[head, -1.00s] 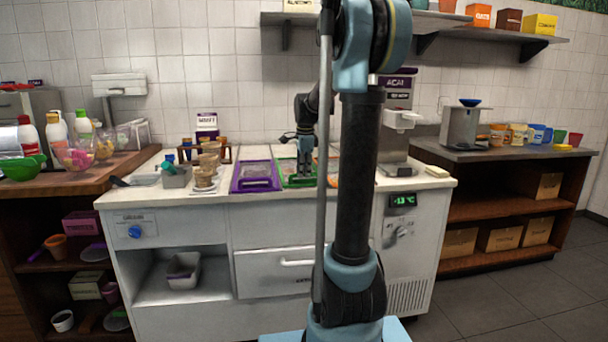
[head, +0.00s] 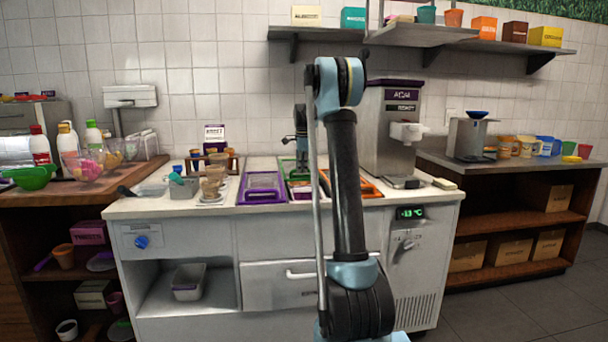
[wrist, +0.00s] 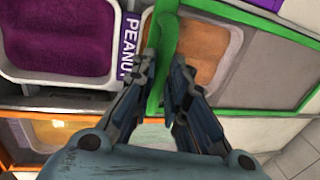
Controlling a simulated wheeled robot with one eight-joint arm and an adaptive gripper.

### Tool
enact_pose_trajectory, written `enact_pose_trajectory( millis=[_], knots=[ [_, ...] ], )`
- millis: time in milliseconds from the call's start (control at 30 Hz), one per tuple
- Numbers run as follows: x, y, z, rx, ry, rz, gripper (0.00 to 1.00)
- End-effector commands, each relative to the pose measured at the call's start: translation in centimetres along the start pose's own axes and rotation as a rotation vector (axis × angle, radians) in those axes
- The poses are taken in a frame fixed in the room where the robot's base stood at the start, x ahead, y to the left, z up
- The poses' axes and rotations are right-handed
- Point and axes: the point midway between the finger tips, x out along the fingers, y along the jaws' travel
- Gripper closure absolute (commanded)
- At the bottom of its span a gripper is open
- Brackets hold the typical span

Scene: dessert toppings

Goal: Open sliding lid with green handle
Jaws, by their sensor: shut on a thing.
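The sliding lid has a green frame (wrist: 265,113) and a green handle (wrist: 163,45), both clear in the wrist view. My gripper (wrist: 165,75) is shut on the green handle, with one finger on each side of it. A tan surface (wrist: 205,50) shows beside the handle; I cannot tell whether it is under the lid's pane or uncovered. In the head view my gripper (head: 301,150) is over the back part of the green-framed section (head: 300,188), which my arm partly hides.
A purple-framed lid (head: 262,188) lies to the left and an orange-framed one (head: 368,188) to the right. Cups in a holder (head: 214,178) stand further left. The dispenser machine (head: 388,130) stands at the back right. A shelf (head: 430,38) hangs above.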

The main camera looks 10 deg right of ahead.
Motion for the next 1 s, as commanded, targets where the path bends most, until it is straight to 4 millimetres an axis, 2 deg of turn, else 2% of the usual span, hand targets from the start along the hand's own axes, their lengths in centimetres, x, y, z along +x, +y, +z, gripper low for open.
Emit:
enact_pose_trajectory(
  millis=[33,200,500,733,1000],
  knots=[
    [0.2,-1.3,0.3,-0.003,-0.002,-0.001,1.0],
    [0.9,-4.8,1.2,-0.01,-0.004,-0.001,1.0],
    [2.0,-10.1,1.4,-0.011,-0.003,-0.001,1.0],
    [2.5,-12.9,0.8,-0.007,0.0,-0.001,1.0],
    [2.8,-14.5,0.3,-0.003,0.002,0.0,1.0]
  ],
)
